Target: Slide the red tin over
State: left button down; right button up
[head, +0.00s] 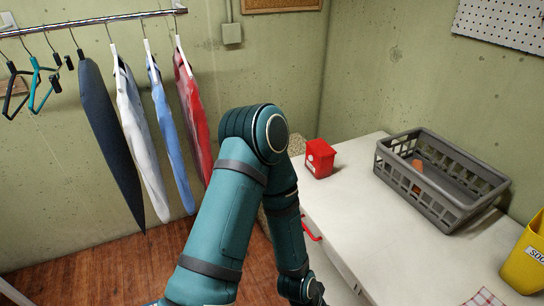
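The red tin (319,159) stands upright on the left far part of the white worktop, near the wall. It is a small boxy tin with a lid and a pale mark on its front left side. One of my teal arms rises from the bottom, bends at the elbow left of the tin and runs back down to the bottom edge. Its wrist shows there, but no gripper fingers can be seen. My other arm and gripper do not show. Nothing is touching the tin.
A grey plastic crate (450,213) with a brown item (417,166) inside stands right of the tin. A yellow container (527,257) is at the right edge. A checked cloth (484,299) lies at the bottom. The worktop (350,214) between is clear. Clothes hang on a rail (95,22).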

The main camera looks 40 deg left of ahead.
aim_at(321, 168)
jog(key=u, duration=0.8)
jog(key=i+j+u, duration=0.3)
jog(key=i, duration=0.25)
jog(key=i+u, duration=0.3)
jog(key=i, duration=0.3)
